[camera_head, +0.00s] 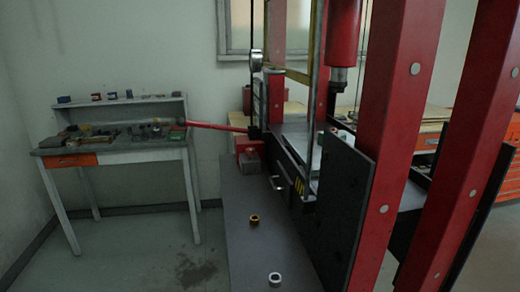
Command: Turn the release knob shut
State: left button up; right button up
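A red hydraulic press (392,130) fills the middle and right. A small pale part (279,183) sticks out from the dark front of the press, below and right of the pump block. I cannot tell for sure which part is the release knob, nor how far it is turned. Neither of my grippers is in view.
A dark grey surface (240,250) in front of the press bears a brass ring (253,219) and a silver ring (274,278). A workbench (130,147) with tools stands at the left wall. Floor between is clear. Red posts and a dark plate (343,215) block the right.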

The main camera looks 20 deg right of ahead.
aim_at(250, 152)
jog(key=i+l, duration=0.1)
jog(key=l, duration=0.35)
jog(key=i+l, duration=0.1)
jog(key=l, duration=0.75)
jog(key=i, duration=0.05)
